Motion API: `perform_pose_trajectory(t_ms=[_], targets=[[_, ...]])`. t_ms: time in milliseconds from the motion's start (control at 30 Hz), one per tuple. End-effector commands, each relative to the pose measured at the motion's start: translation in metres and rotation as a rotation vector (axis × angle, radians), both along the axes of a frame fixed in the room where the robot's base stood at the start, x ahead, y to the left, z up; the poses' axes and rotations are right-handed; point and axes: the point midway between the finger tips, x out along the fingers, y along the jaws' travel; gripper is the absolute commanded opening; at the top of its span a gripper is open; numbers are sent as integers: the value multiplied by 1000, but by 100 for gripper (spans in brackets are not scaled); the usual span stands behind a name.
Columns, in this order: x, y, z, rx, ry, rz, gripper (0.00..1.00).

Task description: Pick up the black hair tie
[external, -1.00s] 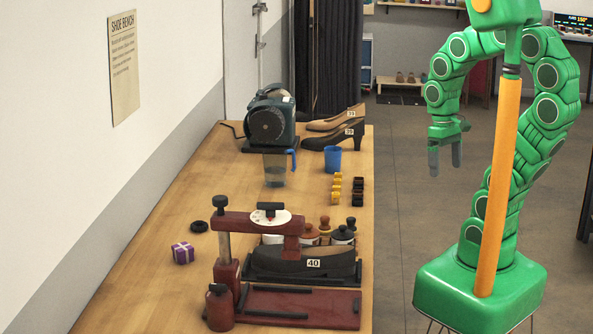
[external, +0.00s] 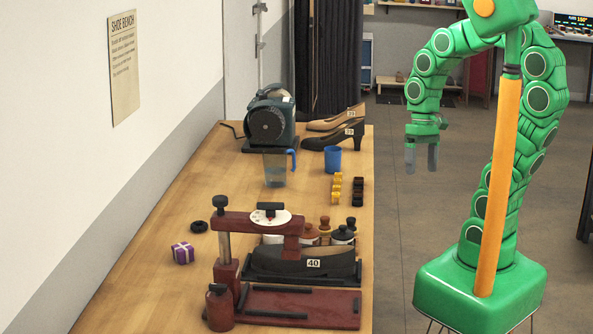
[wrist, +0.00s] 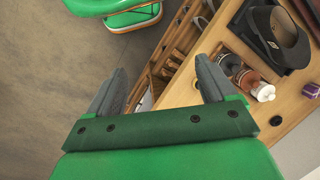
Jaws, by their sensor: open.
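The black hair tie (external: 199,226) is a small dark ring lying flat on the wooden bench, left of the red shoe press in the external view. My gripper (external: 421,163) is open and empty, pointing down in the air to the right of the bench, well away from the hair tie. Its two grey fingers stand apart in the wrist view (wrist: 158,82), with the floor and the bench edge beyond them.
The red shoe press (external: 240,222) holding a dark shoe (external: 305,262), with several bottles behind, stands between my arm and the hair tie. A purple gift box (external: 182,252) sits near the tie. A clear jug (external: 275,168) and blue cup (external: 333,160) stand farther back.

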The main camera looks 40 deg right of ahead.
Motion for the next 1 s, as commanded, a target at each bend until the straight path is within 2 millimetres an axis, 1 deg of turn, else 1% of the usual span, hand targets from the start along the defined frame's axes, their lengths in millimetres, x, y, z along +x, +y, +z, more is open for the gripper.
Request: perform_pose_trajectory(t_ms=[33, 100, 400, 733, 1000], targets=[[10, 12, 0, 28, 9, -10, 84], [22, 28, -1, 66, 22, -30, 84], [75, 98, 2, 232, 85, -136, 84], [132, 170, 2, 393, 194, -285, 84], [182, 224, -5, 502, 300, -434, 84]])
